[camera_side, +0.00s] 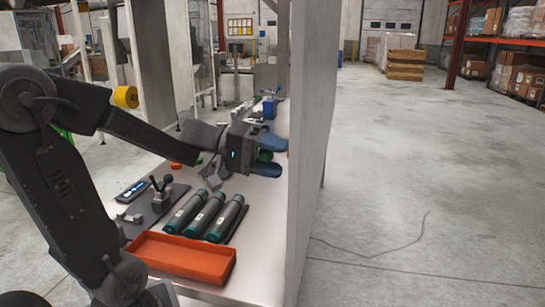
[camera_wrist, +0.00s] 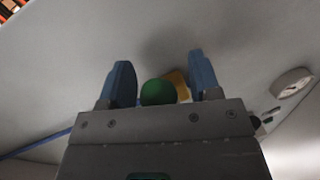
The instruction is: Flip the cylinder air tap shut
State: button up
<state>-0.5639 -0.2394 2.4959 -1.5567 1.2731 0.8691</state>
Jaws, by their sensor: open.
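My gripper (camera_side: 269,156) is open, its two blue fingers one above the other, close to the grey upright panel (camera_side: 302,130). In the wrist view my gripper (camera_wrist: 161,70) has a round green knob (camera_wrist: 158,93) between its fingers, nearer the left one; a gap shows on the right. A yellow-orange piece (camera_wrist: 181,84) lies behind the knob. I cannot tell which part is the air tap's handle, nor whether the tap stands open or shut; its body is hidden.
A round gauge (camera_wrist: 292,82) is right of the fingers. The panel bounds the bench on the right.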

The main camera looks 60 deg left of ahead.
jog(key=shift+a, duration=0.1)
jog(key=v, duration=1.1)
jog(key=shift+s+a, duration=0.25)
jog(key=shift+s, duration=0.1)
jog(key=shift+d, duration=0.1)
jog(key=s+d+f+m+g+y, duration=0.2)
jog(key=d+f+m+y, duration=0.1)
jog(key=d, duration=0.4)
jog(key=s+d+f+m+g+y, duration=0.2)
jog(key=d+f+m+g+y, duration=0.1)
jog(key=d+f+y, duration=0.3)
jog(key=shift+d+m+g+y, duration=0.3)
jog(key=shift+d+y, duration=0.35)
jog(key=shift+y, duration=0.45)
